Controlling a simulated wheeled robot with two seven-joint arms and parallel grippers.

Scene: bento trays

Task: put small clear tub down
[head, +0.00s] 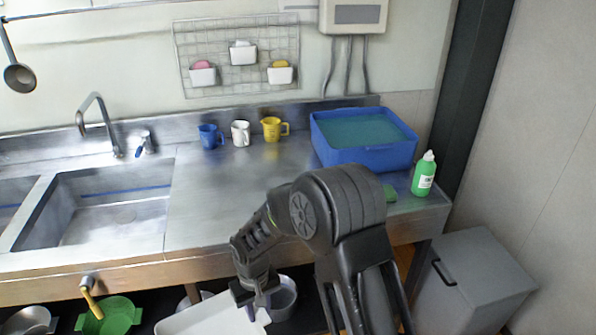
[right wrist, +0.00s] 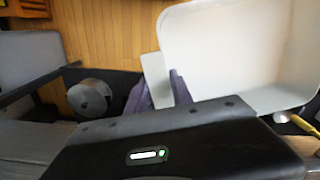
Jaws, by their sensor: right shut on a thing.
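My right gripper (head: 257,303) reaches down in front of the counter's front edge, low in the head view. In the right wrist view its two fingers (right wrist: 160,88) are shut on a small pale, flat-looking piece, the small clear tub (right wrist: 154,68). Only part of the tub shows, and its shape is hard to make out. It overlaps the left edge of a large white bin (right wrist: 235,50) in that view; I cannot tell whether they touch. The white bin also shows in the head view (head: 195,318), just left of the gripper. My left gripper is not in view.
The steel counter (head: 220,190) holds a blue basin (head: 345,155), a green bottle (head: 424,175) and three cups. A sink (head: 110,210) is at the left. Below are a green pan (head: 118,312) and a grey pot (head: 284,298). A grey lidded bin (head: 470,275) stands right.

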